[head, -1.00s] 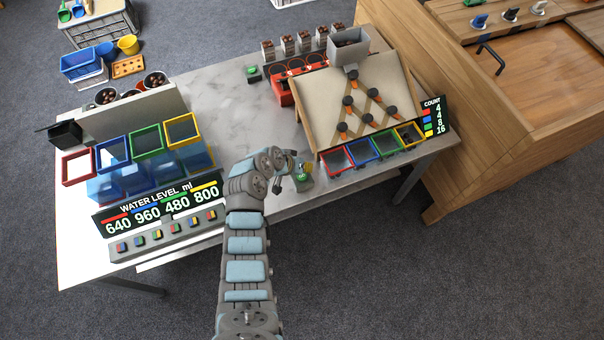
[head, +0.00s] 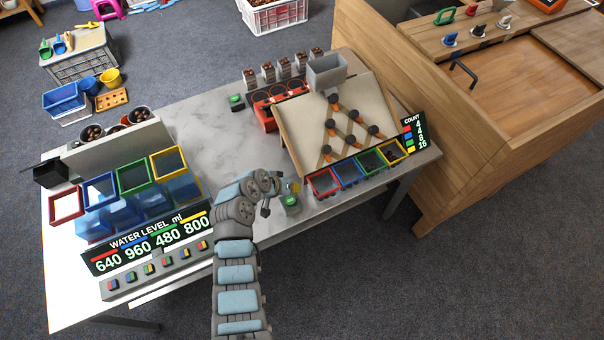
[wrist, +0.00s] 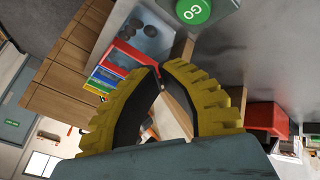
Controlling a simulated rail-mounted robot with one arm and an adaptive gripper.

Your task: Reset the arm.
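My gripper (head: 279,193) is at the front edge of the table, at the end of my blue-grey arm. It is small and partly hidden by my wrist in the head view. In the wrist view, its two yellow ribbed fingers (wrist: 160,68) curve inward and their tips come together, with nothing seen between them. A green GO button (wrist: 193,9) shows just beyond the fingertips. The same green button (head: 289,200) sits close beside my gripper in the head view.
The grey table (head: 228,142) has clear space in its middle. A sloped peg board (head: 302,133) with coloured bins stands at right. Coloured water tanks (head: 124,207) and a WATER LEVEL panel (head: 150,238) stand at left. A wooden cabinet (head: 440,165) stands beyond the table's right end.

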